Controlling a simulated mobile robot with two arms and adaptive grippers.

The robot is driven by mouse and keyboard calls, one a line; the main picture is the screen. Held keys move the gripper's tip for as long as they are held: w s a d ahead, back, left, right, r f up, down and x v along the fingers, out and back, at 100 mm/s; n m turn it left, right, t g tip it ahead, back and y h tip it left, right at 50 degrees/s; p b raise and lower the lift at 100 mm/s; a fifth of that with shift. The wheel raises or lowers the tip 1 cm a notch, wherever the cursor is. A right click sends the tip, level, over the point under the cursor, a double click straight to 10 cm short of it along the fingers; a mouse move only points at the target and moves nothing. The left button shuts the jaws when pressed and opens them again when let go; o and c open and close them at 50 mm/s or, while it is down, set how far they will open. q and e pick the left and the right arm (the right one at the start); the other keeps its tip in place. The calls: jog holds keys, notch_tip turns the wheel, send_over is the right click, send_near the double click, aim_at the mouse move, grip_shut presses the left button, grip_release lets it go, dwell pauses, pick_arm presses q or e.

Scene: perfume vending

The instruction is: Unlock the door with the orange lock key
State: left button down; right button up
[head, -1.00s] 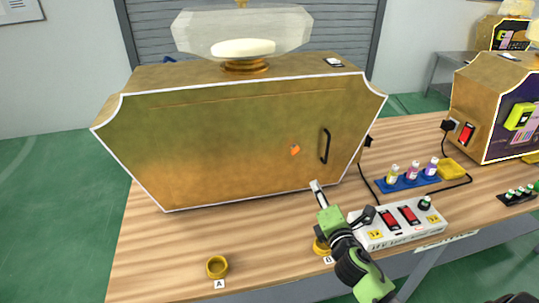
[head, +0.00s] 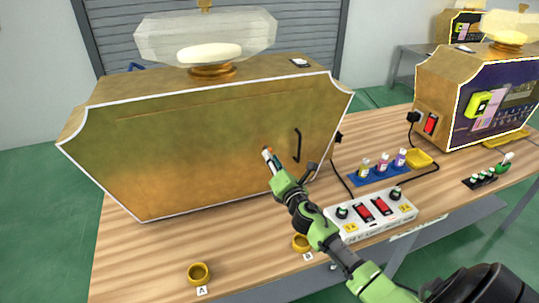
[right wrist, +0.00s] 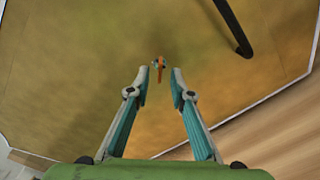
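The tan-gold machine's door (head: 200,165) is shut and faces me, with a thin black handle (head: 297,146) on its right part. The handle also shows at the top of the right wrist view (right wrist: 234,30). The small orange lock key (right wrist: 160,68) sits on the door, left of the handle. In the head view the gripper's tips nearly cover it. My right gripper (head: 268,155) is open; in the right wrist view its fingertips (right wrist: 159,76) flank the key with a gap on each side. I cannot tell how far they are from the door. My left gripper is not in view.
A white power strip (head: 370,214) with red switches lies right of the door. Behind it, a blue tray (head: 378,174) holds small bottles. Yellow rings (head: 198,272) lie at the table's front. A second machine (head: 480,95) stands at the right.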

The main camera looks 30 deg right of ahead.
jog(key=shift+x, duration=1.25)
grip_shut()
jog(key=shift+m, duration=0.4)
jog(key=shift+m+b, duration=0.5)
jog(key=shift+m, duration=3.5)
